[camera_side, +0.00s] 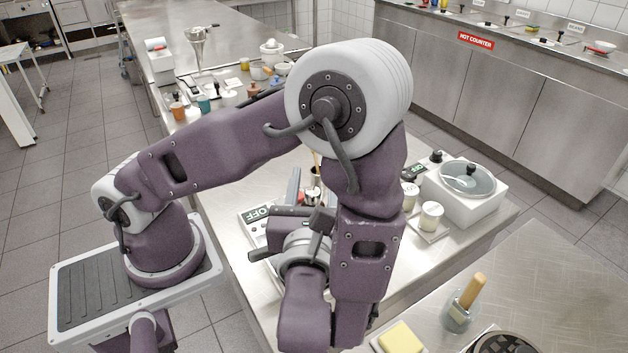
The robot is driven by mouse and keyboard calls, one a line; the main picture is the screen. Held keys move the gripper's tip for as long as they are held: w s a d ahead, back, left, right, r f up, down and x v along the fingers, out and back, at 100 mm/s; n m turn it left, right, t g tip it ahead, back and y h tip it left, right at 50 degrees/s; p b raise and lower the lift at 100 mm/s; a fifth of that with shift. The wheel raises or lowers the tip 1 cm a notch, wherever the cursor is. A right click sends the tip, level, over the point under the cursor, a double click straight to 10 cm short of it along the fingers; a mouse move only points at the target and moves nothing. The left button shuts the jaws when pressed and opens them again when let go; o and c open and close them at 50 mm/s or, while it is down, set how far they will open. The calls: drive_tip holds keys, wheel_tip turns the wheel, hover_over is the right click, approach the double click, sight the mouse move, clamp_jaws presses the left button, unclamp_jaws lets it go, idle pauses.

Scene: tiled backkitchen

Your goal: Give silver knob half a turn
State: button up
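I cannot make out a silver knob; my arm covers much of the middle of the steel table (237,276). A second white appliance (480,207) with a glass lid, dark knobs (436,156) and another "OFF" display stands to the right, behind my arm. My gripper (303,217) is low over the table close to the left appliance.
White-lidded jars (431,217) stand on a small tray right of my arm. A glass holding a wooden-handled brush (466,297) and a yellow sponge (401,338) are at the front right. Bottles and cups (204,103) crowd the back left. Bare steel shows at the right front.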

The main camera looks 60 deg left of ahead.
sight(310, 201)
clamp_jaws()
drive_tip(key=m+t+h, duration=0.3)
drive_tip(key=shift+w+d+t, duration=0.25)
drive_tip(key=shift+d+t, duration=0.05)
drive_tip(key=shift+o, duration=1.2)
unclamp_jaws()
drive_tip(key=v, duration=0.7)
drive_tip(key=shift+s, duration=0.1)
